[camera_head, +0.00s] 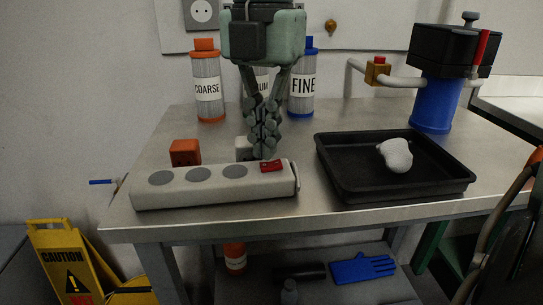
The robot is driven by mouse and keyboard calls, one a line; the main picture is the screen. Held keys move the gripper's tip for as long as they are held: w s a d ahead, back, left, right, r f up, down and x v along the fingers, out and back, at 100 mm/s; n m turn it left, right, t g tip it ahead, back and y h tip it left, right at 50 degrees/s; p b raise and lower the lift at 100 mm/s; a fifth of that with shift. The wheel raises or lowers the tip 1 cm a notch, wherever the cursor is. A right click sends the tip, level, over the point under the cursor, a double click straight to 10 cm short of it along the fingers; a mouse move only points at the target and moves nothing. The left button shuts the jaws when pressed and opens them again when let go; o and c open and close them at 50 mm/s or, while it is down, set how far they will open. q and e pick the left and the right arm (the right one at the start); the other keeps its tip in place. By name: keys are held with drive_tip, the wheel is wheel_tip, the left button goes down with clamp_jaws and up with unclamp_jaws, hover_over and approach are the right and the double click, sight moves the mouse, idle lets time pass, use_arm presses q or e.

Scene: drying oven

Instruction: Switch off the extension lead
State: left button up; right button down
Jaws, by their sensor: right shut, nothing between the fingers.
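The extension lead (220,189) is a long pale bar with several round grey sockets, lying along the front left of the metal table. A red switch (271,166) sits on top near its right end. My right gripper (264,153) comes down from above, shut and empty, with its fingertips just behind and above the switch. I cannot tell whether the fingertips touch the lead. My left gripper is not in view.
A black tray (334,184) with a white lump (396,155) stands right of the lead. An orange block (185,152) and a pale block sit behind it. COARSE (208,87) and FINE (301,89) cylinders and a blue-black device (436,100) stand farther back.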

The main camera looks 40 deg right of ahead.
sight(265, 165)
drive_tip(key=shift+r+p, duration=1.5)
drive_tip(key=shift+r, duration=1.25)
